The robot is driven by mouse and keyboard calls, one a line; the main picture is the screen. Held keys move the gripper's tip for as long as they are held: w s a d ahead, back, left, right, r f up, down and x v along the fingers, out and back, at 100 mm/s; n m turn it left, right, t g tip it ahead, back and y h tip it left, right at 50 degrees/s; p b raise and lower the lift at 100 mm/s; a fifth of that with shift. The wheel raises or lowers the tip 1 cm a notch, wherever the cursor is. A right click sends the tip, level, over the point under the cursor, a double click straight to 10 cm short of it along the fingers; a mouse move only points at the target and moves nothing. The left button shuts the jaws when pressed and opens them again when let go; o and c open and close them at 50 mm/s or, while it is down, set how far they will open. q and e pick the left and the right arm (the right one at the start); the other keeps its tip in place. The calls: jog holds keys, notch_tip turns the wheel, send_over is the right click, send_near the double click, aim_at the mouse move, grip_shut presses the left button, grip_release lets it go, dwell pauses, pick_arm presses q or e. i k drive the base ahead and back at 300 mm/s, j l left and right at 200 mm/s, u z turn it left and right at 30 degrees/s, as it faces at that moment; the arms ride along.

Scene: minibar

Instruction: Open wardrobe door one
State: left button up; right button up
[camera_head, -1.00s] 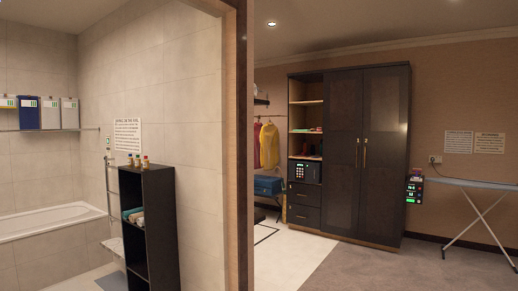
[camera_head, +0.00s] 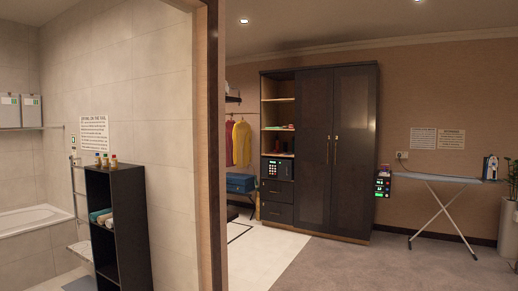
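A tall dark wardrobe (camera_head: 353,190) stands against the far wall, right of the middle of the head view. Its two tall doors, the left door (camera_head: 313,150) and the right door (camera_head: 354,140), look shut. Brass handles (camera_head: 336,150) sit side by side where the doors meet. Left of the doors is an open shelf column with a safe (camera_head: 277,168) and drawers (camera_head: 277,202) below. Which door is number one cannot be told. Neither of my grippers shows in this view.
A door frame post (camera_head: 210,150) stands close in front, left of the middle. A black shelf unit (camera_head: 120,228) and bathtub (camera_head: 35,219) are left of it. An ironing board (camera_head: 450,180) and plant pot (camera_head: 508,235) stand right. The carpet (camera_head: 350,265) before the wardrobe is clear.

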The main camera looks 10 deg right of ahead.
aim_at(315, 88)
jog(key=i+l+z, duration=0.35)
jog(key=i, duration=0.2)
jog(key=i+z, duration=0.35)
jog(key=i, duration=0.25)
jog(key=i+z, duration=0.1)
jog(key=i, duration=3.85)
